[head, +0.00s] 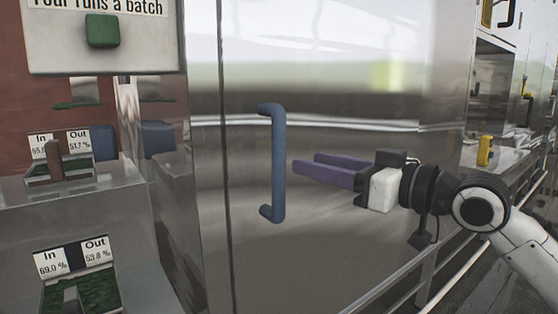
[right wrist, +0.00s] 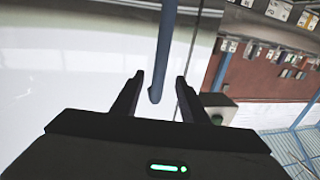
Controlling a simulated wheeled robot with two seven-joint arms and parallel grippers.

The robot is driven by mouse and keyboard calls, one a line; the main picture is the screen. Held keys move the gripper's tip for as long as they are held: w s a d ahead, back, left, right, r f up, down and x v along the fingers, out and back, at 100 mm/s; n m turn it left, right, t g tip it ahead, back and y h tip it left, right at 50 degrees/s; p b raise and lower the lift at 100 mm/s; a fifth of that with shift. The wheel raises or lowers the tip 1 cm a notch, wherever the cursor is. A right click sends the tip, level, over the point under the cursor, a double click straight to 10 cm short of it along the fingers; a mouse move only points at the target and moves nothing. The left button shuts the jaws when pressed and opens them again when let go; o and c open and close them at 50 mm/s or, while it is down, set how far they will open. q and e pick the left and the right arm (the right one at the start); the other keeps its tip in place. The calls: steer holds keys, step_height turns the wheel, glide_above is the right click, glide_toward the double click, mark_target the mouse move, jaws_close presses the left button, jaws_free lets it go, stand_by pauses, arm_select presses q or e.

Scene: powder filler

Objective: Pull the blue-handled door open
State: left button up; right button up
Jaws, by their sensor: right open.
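The blue handle (head: 278,165) is a vertical bar standing off the shiny metal door (head: 350,220). My right gripper (head: 305,164) comes in from the right with its two purple fingers pointing left at the handle. It is open, and its fingertips end a little to the right of the bar in the head view. In the right wrist view the blue handle (right wrist: 165,50) lies in line with the gap between the two dark fingers of the gripper (right wrist: 158,78). I cannot tell how far it is in depth. My left gripper is not in view.
Left of the door stands a panel with a green button (head: 102,31). Below it are two trays with In and Out labels (head: 75,259). A metal rail (head: 400,285) runs along the lower right. A yellow handle (head: 485,150) is farther right.

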mark_target(284, 157)
steer(key=x, duration=0.9)
steer(key=shift+w+a, duration=0.2)
steer(key=shift+a, duration=0.1)
jaws_close()
